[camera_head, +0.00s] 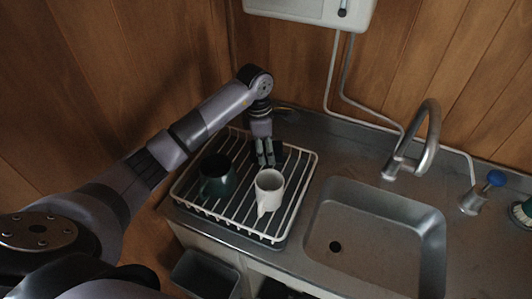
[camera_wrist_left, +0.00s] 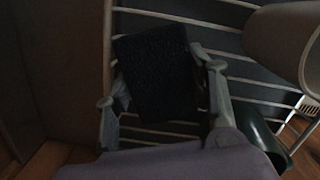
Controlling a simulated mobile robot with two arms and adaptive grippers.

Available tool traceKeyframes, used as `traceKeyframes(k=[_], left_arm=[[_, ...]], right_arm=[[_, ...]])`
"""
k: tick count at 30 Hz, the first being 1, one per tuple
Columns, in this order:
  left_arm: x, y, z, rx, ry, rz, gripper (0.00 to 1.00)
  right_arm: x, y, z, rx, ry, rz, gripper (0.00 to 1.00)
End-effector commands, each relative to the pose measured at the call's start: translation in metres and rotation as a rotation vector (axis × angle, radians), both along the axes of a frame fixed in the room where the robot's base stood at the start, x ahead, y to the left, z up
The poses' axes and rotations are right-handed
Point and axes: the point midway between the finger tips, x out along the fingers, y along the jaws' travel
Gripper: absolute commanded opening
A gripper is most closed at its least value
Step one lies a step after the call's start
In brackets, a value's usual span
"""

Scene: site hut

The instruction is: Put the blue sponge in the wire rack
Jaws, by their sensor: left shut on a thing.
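My left gripper (camera_head: 268,160) points down over the back part of the white wire rack (camera_head: 297,199). In the left wrist view my left gripper (camera_wrist_left: 160,85) is shut on a dark block, the blue sponge (camera_wrist_left: 155,72), which looks almost black in the shade. The white rack wires (camera_wrist_left: 170,132) run beneath the sponge. I cannot tell whether the sponge touches them. My right gripper is not in view.
A dark green mug (camera_head: 217,180) and a white mug (camera_head: 269,190) stand in the rack, in front of my left gripper. The sink (camera_head: 375,235) and tap (camera_head: 425,140) are to the right. Wooden walls (camera_head: 160,60) close off the back and left.

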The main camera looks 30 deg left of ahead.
Motion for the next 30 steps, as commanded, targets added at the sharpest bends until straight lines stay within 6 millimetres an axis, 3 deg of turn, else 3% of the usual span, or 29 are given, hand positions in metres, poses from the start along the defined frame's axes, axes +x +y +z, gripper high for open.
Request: traceKeyframes(k=[6,16,17,25,30], left_arm=[[-0.001,0.000,-0.027,0.000,0.003,0.000,0.28],[0.000,0.000,-0.032,0.001,0.000,-0.001,0.28],[0.000,0.000,-0.030,0.000,0.000,-0.001,0.53],[0.000,0.000,-0.030,0.000,0.001,-0.001,0.71],[0.000,0.000,-0.030,0.000,0.001,-0.002,0.71]], right_arm=[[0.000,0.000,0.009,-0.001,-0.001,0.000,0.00],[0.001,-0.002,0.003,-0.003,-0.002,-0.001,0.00],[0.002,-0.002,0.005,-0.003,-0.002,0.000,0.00],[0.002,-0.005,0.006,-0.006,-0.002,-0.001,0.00],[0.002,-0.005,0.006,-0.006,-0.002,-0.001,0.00]])
